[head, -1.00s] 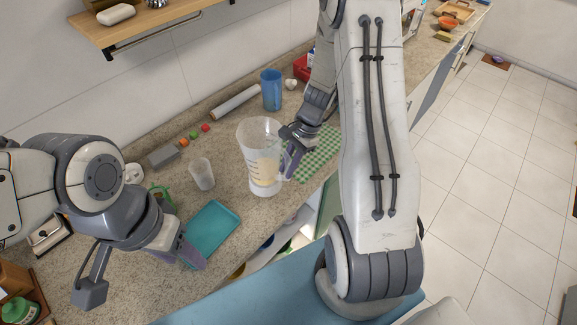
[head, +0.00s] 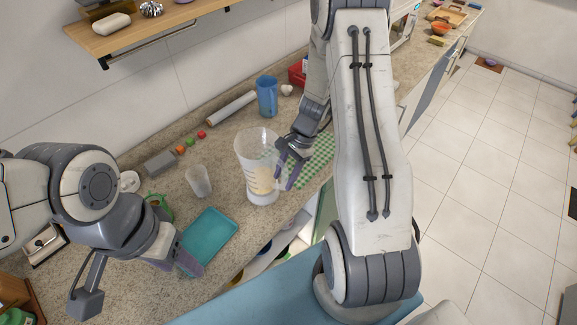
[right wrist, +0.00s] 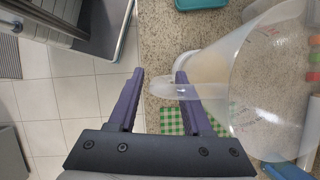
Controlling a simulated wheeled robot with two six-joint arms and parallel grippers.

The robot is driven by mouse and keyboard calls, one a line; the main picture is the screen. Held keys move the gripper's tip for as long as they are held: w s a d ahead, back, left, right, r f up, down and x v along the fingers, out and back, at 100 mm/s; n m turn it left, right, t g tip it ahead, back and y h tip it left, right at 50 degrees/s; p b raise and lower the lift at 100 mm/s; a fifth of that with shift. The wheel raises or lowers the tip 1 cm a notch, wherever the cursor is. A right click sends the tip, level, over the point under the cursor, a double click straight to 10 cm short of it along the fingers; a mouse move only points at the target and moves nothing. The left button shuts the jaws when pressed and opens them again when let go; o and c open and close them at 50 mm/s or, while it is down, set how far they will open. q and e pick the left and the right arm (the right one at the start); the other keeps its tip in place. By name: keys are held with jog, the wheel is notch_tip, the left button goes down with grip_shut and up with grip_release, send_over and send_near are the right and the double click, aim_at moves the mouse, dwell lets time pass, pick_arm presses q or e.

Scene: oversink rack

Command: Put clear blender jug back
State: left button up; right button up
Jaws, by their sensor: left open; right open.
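The clear blender jug (head: 256,150) stands upright on the counter, with measuring marks and something yellowish showing low in it. My right gripper (head: 287,172) is open at the jug's right side, by its handle. In the right wrist view, the jug (right wrist: 270,85) fills the right side, and its clear handle (right wrist: 172,90) reaches left into the gap between my open fingers (right wrist: 157,100). The right finger overlaps the handle; I cannot tell whether they touch. My left gripper (head: 185,265) is open and empty beside the teal tray (head: 212,235).
A small clear cup (head: 199,181) stands left of the jug, and a blue jug (head: 267,96) behind it. A green checked cloth (head: 318,160) lies to the right. A paper roll (head: 232,109), a grey block (head: 160,161) and small coloured cubes line the wall. A shelf (head: 150,30) hangs above.

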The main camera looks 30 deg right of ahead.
jog(key=shift+w+d+r+b, duration=0.1)
jog(key=shift+d+r+b, duration=0.2)
jog(key=shift+r, duration=0.2)
jog(key=b+v, duration=0.3)
jog(key=v, duration=0.8)
jog(key=s+a+r+n+h, duration=0.1)
jog(key=s+a+r+n, duration=0.15)
jog(key=a+n, duration=0.4)
jog(key=s+a+r+n+h, duration=0.15)
jog(key=s+a+n, duration=0.25)
jog(key=a, duration=0.6)
jog(key=s+a+n, duration=0.3)
jog(key=s+n, duration=0.3)
jog(key=s, duration=0.1)
jog(key=s+a+r+n+h, duration=0.1)
jog(key=s+a+n, duration=0.3)
jog(key=s+n, duration=0.2)
jog(key=shift+s+a, duration=0.35)
jog(key=shift+s, duration=0.1)
